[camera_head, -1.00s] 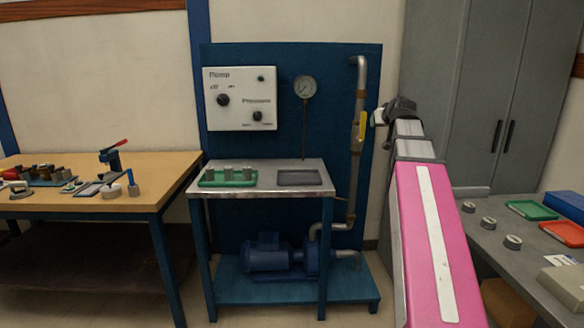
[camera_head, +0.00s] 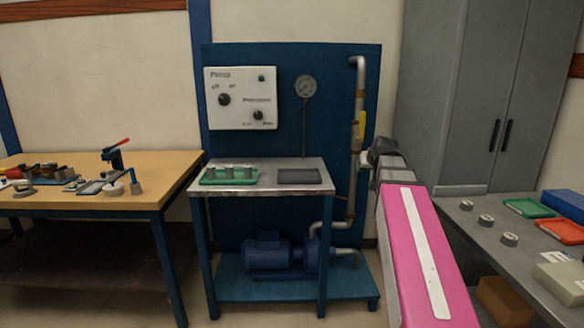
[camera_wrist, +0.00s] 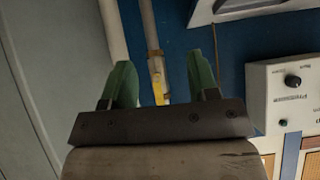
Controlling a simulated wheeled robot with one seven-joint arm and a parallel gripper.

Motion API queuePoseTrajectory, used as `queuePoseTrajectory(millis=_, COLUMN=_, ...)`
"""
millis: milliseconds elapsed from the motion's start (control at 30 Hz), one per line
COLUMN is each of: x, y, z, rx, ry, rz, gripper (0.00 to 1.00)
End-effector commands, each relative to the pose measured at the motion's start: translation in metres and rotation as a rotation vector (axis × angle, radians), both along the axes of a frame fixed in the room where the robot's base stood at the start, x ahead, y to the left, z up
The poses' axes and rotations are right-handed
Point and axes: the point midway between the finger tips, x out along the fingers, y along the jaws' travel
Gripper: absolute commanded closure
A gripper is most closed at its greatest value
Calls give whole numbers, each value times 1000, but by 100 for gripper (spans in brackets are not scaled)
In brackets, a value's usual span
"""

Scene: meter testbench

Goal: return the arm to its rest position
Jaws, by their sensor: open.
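My gripper (camera_wrist: 161,78) shows in the wrist view with its two green fingers spread apart and nothing held between them. A pipe with a yellow valve handle (camera_wrist: 157,88) lies beyond the gap, apart from the fingers as far as I can tell. In the head view my pink arm reaches up on the right, and its dark far end is beside the right edge of the blue pump panel (camera_head: 230,150). The fingers cannot be made out there. The yellow handle (camera_head: 362,124) stands upright along the pipe (camera_head: 359,90), just above the arm's far end.
A steel-topped stand (camera_head: 262,188) with a green tray (camera_head: 229,182) is left of my arm. A grey cabinet (camera_head: 470,90) and a grey bench (camera_head: 480,240) with several meters are close on the right. A wooden table (camera_head: 60,205) stands far left.

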Motion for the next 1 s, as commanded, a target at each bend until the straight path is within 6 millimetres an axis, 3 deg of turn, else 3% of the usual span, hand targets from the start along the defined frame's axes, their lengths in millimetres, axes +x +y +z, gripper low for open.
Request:
queuePoseTrajectory(millis=33, x=-8, y=7, z=-25, rx=5, ry=46, rz=2, gripper=46)
queuePoseTrajectory(millis=100, x=-16, y=15, z=-55, rx=8, ry=103, rz=5, gripper=46)
queuePoseTrajectory(millis=500, x=-85, y=56, z=-209, rx=8, ry=432, rz=2, gripper=46)
queuePoseTrajectory(millis=800, x=-158, y=80, z=-304, rx=-20, ry=675, rz=-10, gripper=46)
queuePoseTrajectory(millis=1000, x=-202, y=90, z=-348, rx=-44, ry=802, rz=-21, gripper=46)
